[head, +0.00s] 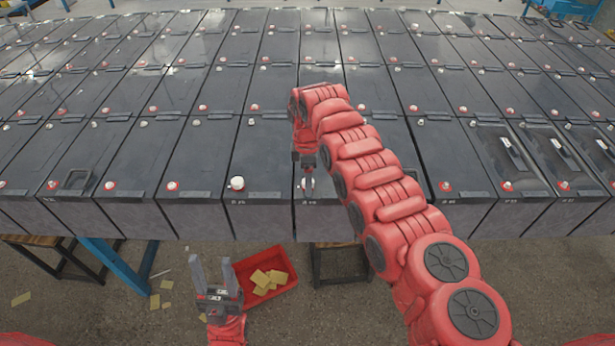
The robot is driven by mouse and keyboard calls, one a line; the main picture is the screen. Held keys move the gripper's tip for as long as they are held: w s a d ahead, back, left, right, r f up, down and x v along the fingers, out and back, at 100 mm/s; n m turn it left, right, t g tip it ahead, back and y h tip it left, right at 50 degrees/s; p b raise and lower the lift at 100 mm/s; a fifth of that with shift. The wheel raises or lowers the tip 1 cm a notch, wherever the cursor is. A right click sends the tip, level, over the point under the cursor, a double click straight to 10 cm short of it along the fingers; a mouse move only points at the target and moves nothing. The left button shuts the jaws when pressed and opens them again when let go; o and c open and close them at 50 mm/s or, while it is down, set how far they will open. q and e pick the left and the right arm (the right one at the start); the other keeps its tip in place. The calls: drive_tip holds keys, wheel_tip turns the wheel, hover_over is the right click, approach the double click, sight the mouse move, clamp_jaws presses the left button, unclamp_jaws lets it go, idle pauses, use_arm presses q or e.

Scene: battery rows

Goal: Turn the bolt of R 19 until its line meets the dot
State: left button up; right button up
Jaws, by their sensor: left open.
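Dark battery blocks stand in long rows. Their front labels are too small to read surely, so I cannot confirm which one is R 19. A white-capped bolt (237,183) stands on the battery to the left. My left gripper (212,272) is open and empty, low in front of the batteries, fingers up.
A red bin (285,284) with yellowish pieces sits on the floor beside my left gripper. Blue and dark stands (115,262) support the batteries. Some batteries at right have raised handles (513,150). My right arm crosses above the rows, hiding several tops.

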clamp_jaws()
